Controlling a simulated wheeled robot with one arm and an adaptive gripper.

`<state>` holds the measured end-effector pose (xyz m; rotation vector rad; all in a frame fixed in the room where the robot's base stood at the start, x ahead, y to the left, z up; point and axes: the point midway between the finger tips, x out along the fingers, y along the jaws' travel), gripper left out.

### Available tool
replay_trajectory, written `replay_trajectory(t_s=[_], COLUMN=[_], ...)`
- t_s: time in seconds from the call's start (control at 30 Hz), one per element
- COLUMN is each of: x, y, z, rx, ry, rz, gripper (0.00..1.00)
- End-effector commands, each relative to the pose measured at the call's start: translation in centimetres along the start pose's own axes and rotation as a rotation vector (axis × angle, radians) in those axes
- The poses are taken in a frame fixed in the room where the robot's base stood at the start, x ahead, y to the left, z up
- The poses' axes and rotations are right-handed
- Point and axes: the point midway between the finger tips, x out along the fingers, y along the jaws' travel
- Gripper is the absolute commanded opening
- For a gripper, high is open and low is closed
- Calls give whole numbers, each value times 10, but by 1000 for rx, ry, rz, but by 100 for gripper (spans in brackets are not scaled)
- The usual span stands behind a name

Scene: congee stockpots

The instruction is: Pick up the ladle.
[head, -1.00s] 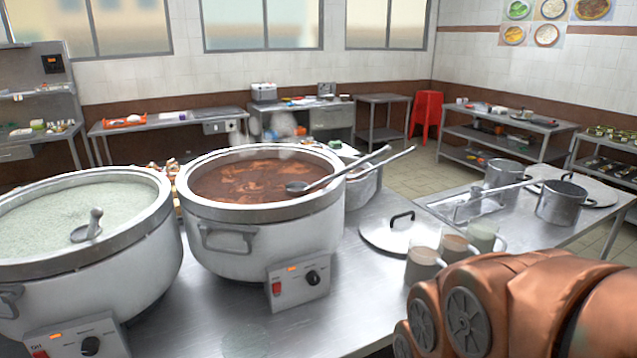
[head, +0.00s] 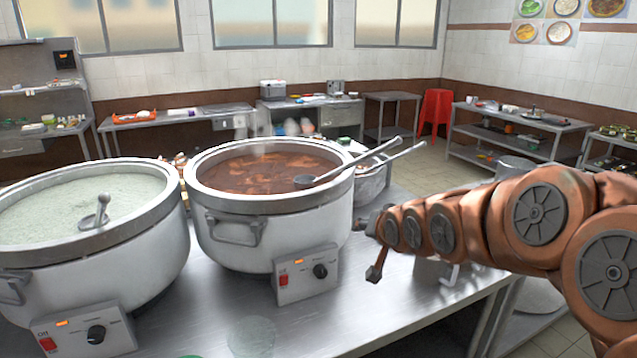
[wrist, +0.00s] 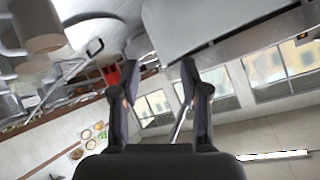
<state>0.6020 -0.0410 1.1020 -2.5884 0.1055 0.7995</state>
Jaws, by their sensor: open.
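A metal ladle (head: 347,163) rests in the pot of brown soup (head: 268,172), its bowl at the soup surface and its handle leaning over the right rim. Another ladle (head: 97,214) sits in the pale congee pot (head: 90,240) at left, with only a short part showing. My gripper (head: 366,247) is open and empty, just right of the soup pot and lower than the ladle handle. In the wrist view my gripper's two fingers (wrist: 149,75) are spread apart. A thin bar shows between them, but I cannot tell what it is.
A smaller pot (head: 371,185) with a long handle stands behind the soup pot. A control box (head: 306,273) juts from the soup pot's front. The steel table's front (head: 225,310) is mostly clear.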

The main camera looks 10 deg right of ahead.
Motion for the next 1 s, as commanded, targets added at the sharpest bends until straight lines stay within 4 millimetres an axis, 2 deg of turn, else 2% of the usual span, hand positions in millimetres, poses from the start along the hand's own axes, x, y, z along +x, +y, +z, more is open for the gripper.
replay_trajectory(t_s=[0.03, 0.2, 0.3, 0.4, 0.5, 0.67, 1.0], x=[12, 35, 39, 40, 40, 42, 61], y=[-2, -13, -16, -17, -18, -20, -27], z=[-18, -82, -113, -133, -144, -151, -161], rx=[32, 143, 194, 229, 250, 256, 256], ry=[56, 256, 351, 415, 451, 465, 463], rz=[-35, -179, -258, -315, -351, -366, -365], gripper=[46, 46, 46, 46, 46, 46, 46])
